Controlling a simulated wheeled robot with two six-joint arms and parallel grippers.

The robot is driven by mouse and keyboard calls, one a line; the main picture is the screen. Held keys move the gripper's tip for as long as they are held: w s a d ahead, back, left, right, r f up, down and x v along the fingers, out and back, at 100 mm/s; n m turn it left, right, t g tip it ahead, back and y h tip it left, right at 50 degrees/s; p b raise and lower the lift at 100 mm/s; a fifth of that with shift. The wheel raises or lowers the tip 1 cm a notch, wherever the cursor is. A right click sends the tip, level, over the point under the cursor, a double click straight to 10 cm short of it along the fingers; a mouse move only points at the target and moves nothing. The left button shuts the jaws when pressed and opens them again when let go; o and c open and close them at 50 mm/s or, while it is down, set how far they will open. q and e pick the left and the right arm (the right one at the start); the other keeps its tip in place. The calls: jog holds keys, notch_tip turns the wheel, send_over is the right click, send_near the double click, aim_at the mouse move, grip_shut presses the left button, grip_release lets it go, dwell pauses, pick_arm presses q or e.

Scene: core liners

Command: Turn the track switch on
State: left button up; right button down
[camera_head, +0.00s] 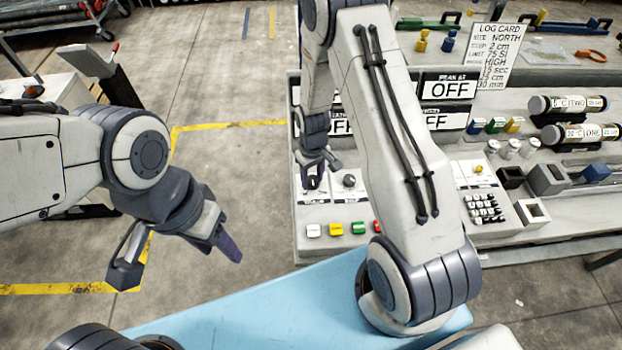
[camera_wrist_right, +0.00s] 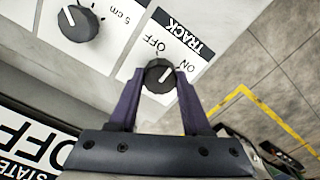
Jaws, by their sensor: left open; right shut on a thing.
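The track switch is a dark round knob (camera_wrist_right: 159,76) under a black TRACK label (camera_wrist_right: 182,36) in the right wrist view, with OFF and ON printed around it. Its pale pointer line slants up and right, seemingly toward the ON side. My right gripper (camera_wrist_right: 158,88) is shut on this knob, one purple finger on each side. In the head view my right gripper (camera_head: 316,176) is at the left end of the console and partly hides the knob. My left gripper (camera_head: 178,262) is open and empty over the floor at the left.
A second knob (camera_wrist_right: 83,23), marked 5 cm, sits beside the track switch. Coloured buttons (camera_head: 336,229) line the console front. Display signs (camera_head: 449,88) read OFF. Core tubes (camera_head: 567,104) lie at the right.

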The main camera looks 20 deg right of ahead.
aim_at(313, 179)
jog(key=m, duration=0.4)
jog(key=shift+w+m+b, duration=0.15)
jog(key=shift+m+b, duration=0.15)
jog(key=shift+b, duration=0.1)
jog(key=m, duration=0.4)
jog(key=shift+b, duration=0.3)
jog(key=shift+m, duration=0.3)
jog(key=shift+r, duration=0.1)
jog(key=shift+c, duration=1.8)
grip_release()
notch_tip(313, 179, up, 10)
jog(key=b, duration=0.1)
jog(key=shift+r+b, duration=0.2)
jog(key=shift+b, duration=0.1)
